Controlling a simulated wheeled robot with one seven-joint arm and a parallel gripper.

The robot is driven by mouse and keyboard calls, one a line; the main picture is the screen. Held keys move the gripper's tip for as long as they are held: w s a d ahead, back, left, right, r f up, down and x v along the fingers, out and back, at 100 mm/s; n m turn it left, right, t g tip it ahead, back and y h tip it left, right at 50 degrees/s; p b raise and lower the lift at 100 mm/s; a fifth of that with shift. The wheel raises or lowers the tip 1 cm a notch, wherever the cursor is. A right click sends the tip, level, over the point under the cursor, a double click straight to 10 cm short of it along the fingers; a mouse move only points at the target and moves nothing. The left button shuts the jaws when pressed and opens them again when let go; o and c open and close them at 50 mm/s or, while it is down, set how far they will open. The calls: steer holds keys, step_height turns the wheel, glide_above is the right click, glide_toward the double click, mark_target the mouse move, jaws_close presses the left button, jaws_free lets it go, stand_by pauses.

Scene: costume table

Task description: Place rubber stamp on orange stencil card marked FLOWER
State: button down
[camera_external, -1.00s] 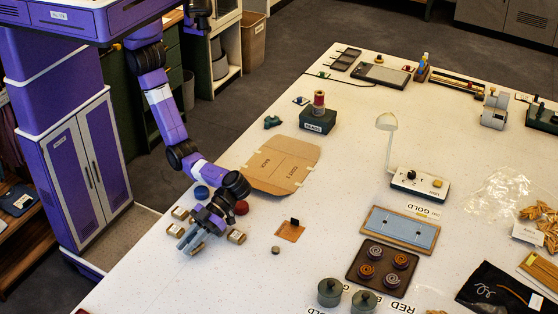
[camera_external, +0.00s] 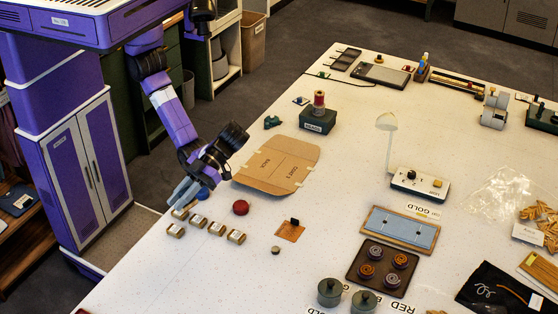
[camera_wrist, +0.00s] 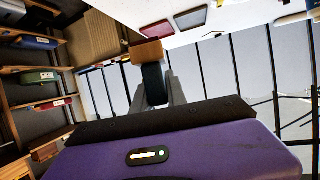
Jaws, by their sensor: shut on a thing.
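In the external view the orange card (camera_external: 286,234) lies flat on the table, with a small black upright piece (camera_external: 295,222) at its back edge. Any marking on it is too small to read. My gripper (camera_external: 182,193) is above the table's left edge, left of and away from the card. In the wrist view my gripper (camera_wrist: 153,90) is shut on a stamp-like thing with a wooden block (camera_wrist: 148,53) and a dark handle (camera_wrist: 153,82). I take it for the rubber stamp. In the external view I cannot make it out.
Several small wooden blocks (camera_external: 217,228) stand near the table's left edge, below my gripper. A red round pad (camera_external: 240,208) and a flat cardboard piece (camera_external: 279,165) lie between them and the table's middle. A small round piece (camera_external: 275,250) is beside the card.

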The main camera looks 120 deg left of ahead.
steer(key=w+a+n+t+b, duration=0.3)
steer(key=w+a+n+t, duration=0.45)
steer(key=w+a, duration=1.35)
steer(key=t+p, duration=0.1)
steer(key=p, duration=0.1)
glide_above(281, 233)
step_height(281, 233, down, 14)
steer(key=shift+y, duration=0.3)
steer(key=shift+f+p, duration=0.3)
steer(key=shift+f, duration=2.35)
steer(key=shift+f, duration=0.2)
steer(key=c, duration=1.3)
jaws_free()
steer(key=shift+c, duration=0.2)
steer(key=shift+r, duration=0.15)
steer(key=shift+a+r, duration=0.1)
steer(key=shift+r, duration=0.1)
steer(key=p+v, duration=0.3)
steer(key=v, duration=0.8)
steer(key=shift+s+a, duration=0.15)
steer(key=shift+a, duration=0.15)
